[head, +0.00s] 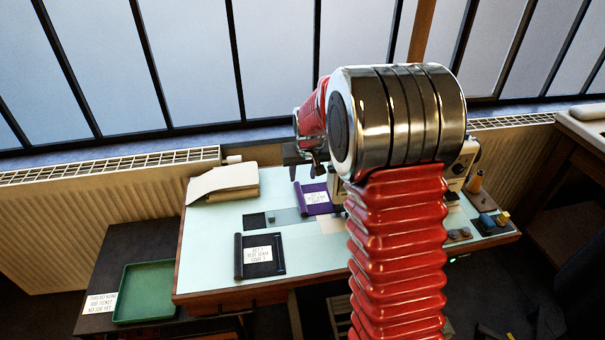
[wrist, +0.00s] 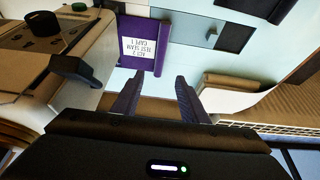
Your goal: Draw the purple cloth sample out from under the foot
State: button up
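The purple cloth sample (head: 317,207) lies on the pale table beside the sewing machine (head: 463,163), with a white printed label on it.
A black labelled sample (head: 239,262) lies at the table's front. A cream folded cloth (head: 222,184) lies at the back left. A green tray (head: 119,307) stands on a lower dark surface at the left. Spools and small items (head: 487,221) sit at the right.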

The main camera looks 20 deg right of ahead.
aim_at(300, 194)
jog(key=shift+x, duration=6.85)
jog(key=shift+s, duration=0.1)
grip_shut()
